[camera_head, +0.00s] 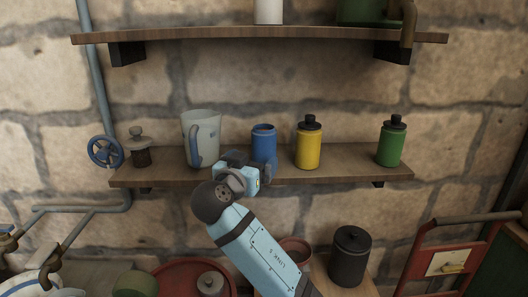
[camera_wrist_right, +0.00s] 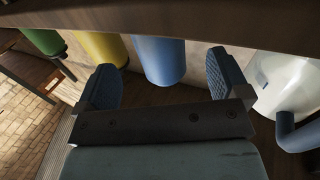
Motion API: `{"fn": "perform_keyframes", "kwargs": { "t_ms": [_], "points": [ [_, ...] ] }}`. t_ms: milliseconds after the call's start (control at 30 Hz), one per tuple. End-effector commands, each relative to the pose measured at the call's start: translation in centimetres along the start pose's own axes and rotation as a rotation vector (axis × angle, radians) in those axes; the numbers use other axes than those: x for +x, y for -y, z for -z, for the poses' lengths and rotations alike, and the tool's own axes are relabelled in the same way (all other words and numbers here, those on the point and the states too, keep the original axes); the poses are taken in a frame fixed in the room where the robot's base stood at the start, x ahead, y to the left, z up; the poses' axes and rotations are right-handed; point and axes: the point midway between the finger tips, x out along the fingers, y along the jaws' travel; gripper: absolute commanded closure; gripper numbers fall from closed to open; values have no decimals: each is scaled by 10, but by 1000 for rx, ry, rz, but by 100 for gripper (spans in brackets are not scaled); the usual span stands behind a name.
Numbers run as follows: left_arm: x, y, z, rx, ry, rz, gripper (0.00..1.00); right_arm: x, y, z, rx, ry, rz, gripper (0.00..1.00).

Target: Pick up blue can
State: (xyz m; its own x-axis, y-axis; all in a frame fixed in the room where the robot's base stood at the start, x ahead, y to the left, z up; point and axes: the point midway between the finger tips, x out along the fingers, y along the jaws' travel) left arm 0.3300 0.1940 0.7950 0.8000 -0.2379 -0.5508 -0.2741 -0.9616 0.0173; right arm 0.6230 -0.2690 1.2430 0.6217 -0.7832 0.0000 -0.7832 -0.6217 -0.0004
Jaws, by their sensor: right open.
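The blue can (camera_head: 264,143) stands upright on the middle wall shelf (camera_head: 340,172), its top without a black lid. My right gripper (camera_head: 242,166) is in front of the shelf, just before the can, and hides the can's lower left part. In the right wrist view the blue can (camera_wrist_right: 160,58) shows beyond and between the two spread fingers of the right gripper (camera_wrist_right: 161,75). The jaws are open and nothing is held; I cannot tell how deep the can lies between them. My left gripper is not in view.
A pale jug (camera_head: 201,138) stands left of the blue can, a yellow can (camera_head: 308,145) close to its right, and a green can (camera_head: 391,143) farther right. An upper shelf (camera_head: 260,34) hangs above. A blue valve wheel (camera_head: 104,152) is at the left.

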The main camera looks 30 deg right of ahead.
Motion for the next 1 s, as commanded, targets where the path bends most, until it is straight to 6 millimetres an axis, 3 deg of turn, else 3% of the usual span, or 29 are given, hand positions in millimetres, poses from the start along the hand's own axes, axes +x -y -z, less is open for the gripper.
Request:
{"fn": "perform_keyframes", "kwargs": {
  "t_ms": [167,500,767,1000],
  "points": [
    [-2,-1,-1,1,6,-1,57,12,0,1,-1,0,0,6],
    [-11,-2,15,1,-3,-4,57,56,-2,1,-1,0,2,6],
    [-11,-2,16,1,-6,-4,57,58,-2,-1,-1,1,2,6],
    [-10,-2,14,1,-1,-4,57,58,-2,-1,-1,1,2,61]
  ]
}}
